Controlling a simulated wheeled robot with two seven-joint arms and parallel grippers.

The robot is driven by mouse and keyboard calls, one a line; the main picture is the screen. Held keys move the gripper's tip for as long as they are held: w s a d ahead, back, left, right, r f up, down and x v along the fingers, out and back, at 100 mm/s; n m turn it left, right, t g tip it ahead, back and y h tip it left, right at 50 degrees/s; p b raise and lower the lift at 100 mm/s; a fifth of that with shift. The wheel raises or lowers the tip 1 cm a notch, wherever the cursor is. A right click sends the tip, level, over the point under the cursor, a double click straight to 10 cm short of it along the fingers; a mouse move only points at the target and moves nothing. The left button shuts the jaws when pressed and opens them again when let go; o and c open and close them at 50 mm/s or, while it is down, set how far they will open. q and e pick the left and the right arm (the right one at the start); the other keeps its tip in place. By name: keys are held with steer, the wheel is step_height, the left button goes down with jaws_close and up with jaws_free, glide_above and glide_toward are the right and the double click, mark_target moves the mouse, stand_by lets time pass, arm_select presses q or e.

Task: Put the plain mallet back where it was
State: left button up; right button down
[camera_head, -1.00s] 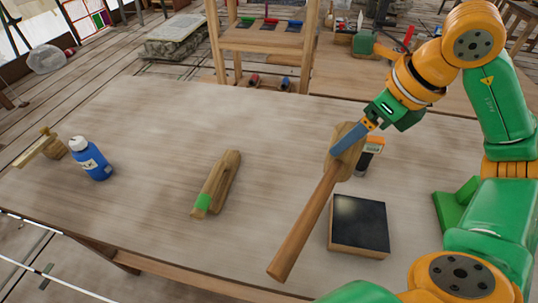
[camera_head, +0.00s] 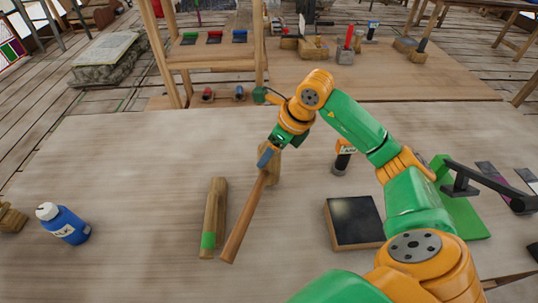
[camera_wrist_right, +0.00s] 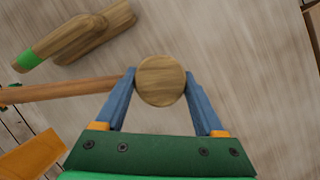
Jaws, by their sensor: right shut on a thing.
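The plain mallet has a bare wooden handle (camera_head: 244,220) and a wooden head (camera_head: 271,167). My right gripper (camera_head: 267,157) is shut on its head. In the right wrist view the round end of the head (camera_wrist_right: 161,80) sits between the blue fingers, and the handle (camera_wrist_right: 70,90) runs left. How high the mallet is above the table is hard to tell. My left gripper is out of view.
On the table (camera_head: 130,190) are a blue bottle (camera_head: 64,224) at left, a black-topped block (camera_head: 355,221) and an orange-capped container (camera_head: 343,157) to the right, and a green plate with a dark lever (camera_head: 462,205) far right. A shelf (camera_head: 212,60) stands behind. Bare table lies left of the banded mallet.

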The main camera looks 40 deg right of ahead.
step_height(320, 180, down, 4)
steer(key=shift+w+r+p, duration=0.15)
steer(key=shift+r+p, duration=0.05)
steer(key=shift+p, duration=0.4)
steer(key=shift+f, duration=0.15)
steer(key=shift+c, duration=1.9)
jaws_free()
steer(key=o, duration=0.4)
steer(key=shift+r, duration=0.4)
steer(key=v, duration=1.1)
steer(key=shift+r+b, duration=0.2)
steer(key=shift+b, duration=0.2)
